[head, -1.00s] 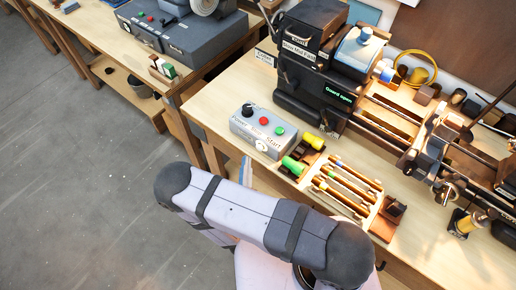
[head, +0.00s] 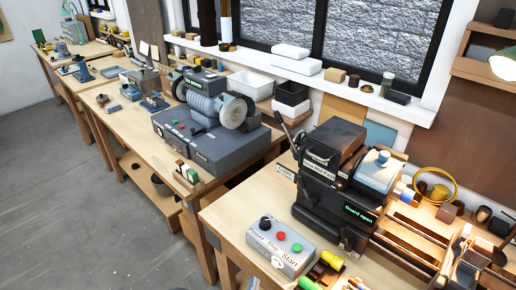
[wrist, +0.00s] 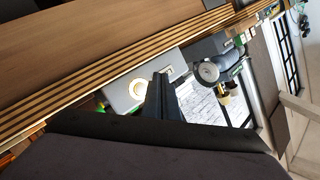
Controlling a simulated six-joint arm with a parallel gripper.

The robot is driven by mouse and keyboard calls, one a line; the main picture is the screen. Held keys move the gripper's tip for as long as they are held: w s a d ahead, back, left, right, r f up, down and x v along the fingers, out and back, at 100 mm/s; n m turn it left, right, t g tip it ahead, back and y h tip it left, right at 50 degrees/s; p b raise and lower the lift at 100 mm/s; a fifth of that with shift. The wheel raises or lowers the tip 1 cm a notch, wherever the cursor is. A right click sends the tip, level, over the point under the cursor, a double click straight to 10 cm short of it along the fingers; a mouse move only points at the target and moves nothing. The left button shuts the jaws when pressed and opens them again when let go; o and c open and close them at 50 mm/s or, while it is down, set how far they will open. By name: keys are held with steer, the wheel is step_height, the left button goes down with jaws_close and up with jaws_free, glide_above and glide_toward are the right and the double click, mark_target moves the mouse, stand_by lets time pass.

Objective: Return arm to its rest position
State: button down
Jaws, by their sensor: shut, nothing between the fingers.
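My gripper (wrist: 160,98) shows in the wrist view as dark, narrow fingers pressed together, with nothing between them. It points out into the room, and the picture there is strongly tilted. A grey box with a bright round spot (wrist: 137,88) appears behind the fingertips; I cannot tell how far off it is. A wide dark part of my own arm fills the bottom of the wrist view. In the head view my gripper cannot be made out.
The head view shows a lathe (head: 335,180) with a "Guard open" display and a control box (head: 281,246) with red and green buttons on the near bench. A grinder-like machine (head: 210,125) stands on the bench behind. Grey floor (head: 80,210) lies open at left.

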steer(key=w+a+f+g+y, duration=0.1)
steer(key=w+a+f+g, duration=0.1)
steer(key=w+g, duration=0.25)
steer(key=s+d+r+n+g+y, duration=0.3)
steer(key=d+r+n+g, duration=0.15)
steer(key=r+g, duration=0.35)
steer(key=s+d+r+n+g+h, duration=0.1)
steer(key=s+d+r+n+g, duration=0.2)
steer(key=s+d+r, duration=0.6)
steer(key=s+d+n, duration=0.2)
steer(key=s+d, duration=0.1)
steer(key=s, duration=0.1)
steer(key=shift+d+r, duration=0.2)
steer(key=shift+r, duration=0.05)
steer(key=shift+w, duration=0.1)
